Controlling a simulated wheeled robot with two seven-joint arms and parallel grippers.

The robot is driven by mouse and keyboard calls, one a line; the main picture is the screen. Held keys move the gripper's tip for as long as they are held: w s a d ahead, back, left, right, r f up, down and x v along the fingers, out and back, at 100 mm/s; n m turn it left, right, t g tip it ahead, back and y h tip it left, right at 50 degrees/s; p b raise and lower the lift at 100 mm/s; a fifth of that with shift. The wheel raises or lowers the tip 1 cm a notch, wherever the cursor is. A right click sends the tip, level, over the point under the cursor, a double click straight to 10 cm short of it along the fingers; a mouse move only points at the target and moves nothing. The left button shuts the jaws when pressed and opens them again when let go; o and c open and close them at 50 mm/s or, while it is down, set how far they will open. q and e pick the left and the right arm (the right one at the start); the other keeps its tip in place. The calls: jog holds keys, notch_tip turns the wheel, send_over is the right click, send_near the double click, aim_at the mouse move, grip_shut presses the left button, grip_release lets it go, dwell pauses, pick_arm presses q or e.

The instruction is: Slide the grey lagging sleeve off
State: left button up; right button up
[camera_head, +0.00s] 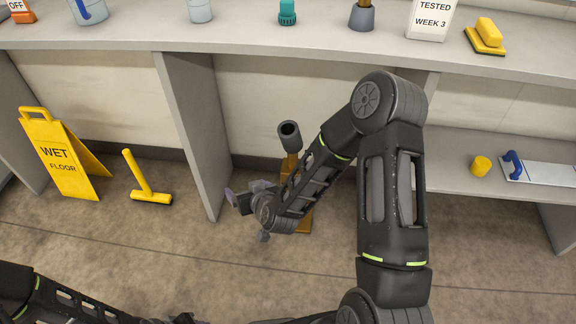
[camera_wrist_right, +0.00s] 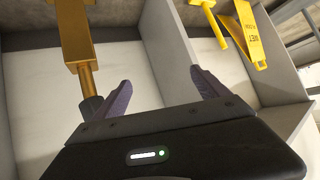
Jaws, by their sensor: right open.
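The grey lagging sleeve (camera_head: 289,133) is a dark, hollow tube on top of an upright brass-coloured post (camera_head: 291,163) below the counter. In the right wrist view the post (camera_wrist_right: 74,35) shows at the upper left, and the end of a dark piece, perhaps the sleeve, shows partly hidden behind the left-hand finger. My right gripper (camera_head: 241,199) is open and empty, to the left of the post in the head view. Its two purple-grey fingers (camera_wrist_right: 160,90) are spread, with the post outside the gap. My left arm crosses the bottom left corner; its gripper does not show.
A grey counter (camera_head: 240,32) runs across the back, with an upright panel (camera_head: 190,120) left of the post. A yellow wet-floor sign (camera_head: 62,160) and a yellow-handled brush (camera_head: 150,192) stand on the floor. A shelf (camera_head: 450,160) is at right. The front floor is open.

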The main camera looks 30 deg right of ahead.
aim_at(289, 139)
jog(key=w+d+r+t+h+b, duration=0.1)
jog(key=w+d+h+b, duration=0.1)
jog(key=d+b, duration=0.2)
jog(key=w+d+m+t+h+b, duration=0.1)
jog(key=w+d+t+h+b, duration=0.1)
jog(key=d, duration=0.4)
jog(key=w+d+r+t+h+b, duration=0.1)
jog(key=w+d+h+b, duration=0.1)
jog(key=d+h+b, duration=0.2)
jog(key=shift+w+d+r+m+t+b, duration=0.1)
jog(key=shift+d+r+m+t+b, duration=0.1)
jog(key=shift+d+b, duration=0.35)
jog(key=shift+w+d+r+m+t+b, duration=0.1)
jog(key=shift+d+r+m+b, duration=0.2)
jog(key=shift+b, duration=0.4)
jog(key=shift+s+d+r+h+b, duration=0.15)
jog(key=shift+d+h+b, duration=0.25)
jog(key=shift+d+h, duration=0.2)
jog(key=shift+w+r, duration=0.3)
jog(key=shift+w+d+f, duration=0.2)
jog(key=shift+w+d, duration=0.1)
jog(key=shift+w, duration=0.15)
pick_arm(q)
notch_tip(289, 139, down, 16)
jog(key=w, duration=0.2)
jog(key=shift+a+f, duration=0.15)
jog(key=shift+p, duration=0.3)
